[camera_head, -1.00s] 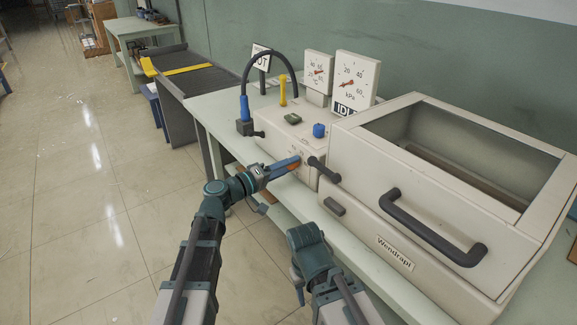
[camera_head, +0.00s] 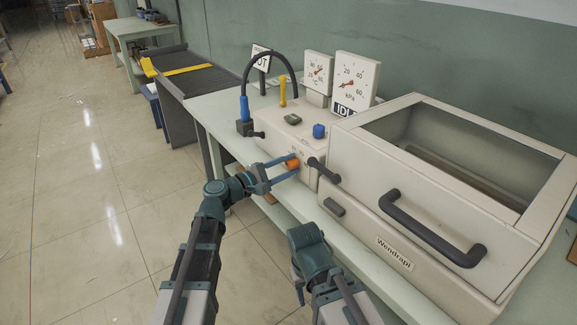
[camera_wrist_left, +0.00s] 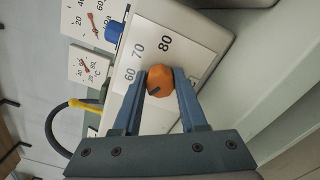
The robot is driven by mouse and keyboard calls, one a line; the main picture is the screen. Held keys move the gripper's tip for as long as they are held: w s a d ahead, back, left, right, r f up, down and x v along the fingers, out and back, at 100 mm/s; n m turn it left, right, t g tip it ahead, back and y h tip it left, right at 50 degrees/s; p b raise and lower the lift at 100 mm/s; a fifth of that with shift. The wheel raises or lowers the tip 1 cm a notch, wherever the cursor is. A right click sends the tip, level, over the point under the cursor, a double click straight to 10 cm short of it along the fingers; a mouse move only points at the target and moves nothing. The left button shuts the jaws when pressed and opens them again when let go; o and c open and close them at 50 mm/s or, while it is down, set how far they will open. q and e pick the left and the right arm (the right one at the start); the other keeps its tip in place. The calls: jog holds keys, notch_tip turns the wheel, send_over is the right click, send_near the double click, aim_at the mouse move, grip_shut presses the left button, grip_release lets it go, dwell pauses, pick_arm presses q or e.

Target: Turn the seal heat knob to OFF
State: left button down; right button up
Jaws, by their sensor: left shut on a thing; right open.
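The seal heat knob is an orange faceted knob (camera_head: 293,164) on the front panel of the beige machine. In the left wrist view the knob (camera_wrist_left: 158,80) has a dark mark on its face, and 60, 70 and 80 are printed around it on a white plate (camera_wrist_left: 185,50). No OFF label can be read; the fingers hide part of the plate. My left gripper (camera_head: 291,165) is shut on the knob, one blue finger on each side, also in the wrist view (camera_wrist_left: 160,84). My right gripper (camera_head: 306,238) is open and empty, low in front of the bench.
A dark lever (camera_head: 324,170) juts out just right of the knob. A large black handle (camera_head: 432,232) is on the chamber. A blue knob (camera_head: 319,131), yellow post (camera_head: 282,92) and black hose (camera_head: 268,54) are on or behind the box. The floor at left is clear.

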pick_arm(q)
jog(key=shift+n, duration=1.1)
jog(key=shift+c, duration=2.2)
grip_release()
jog(key=shift+a, duration=0.1)
jog(key=v, duration=1.3)
jog(key=shift+s+a, duration=0.25)
jog(key=shift+a, duration=0.05)
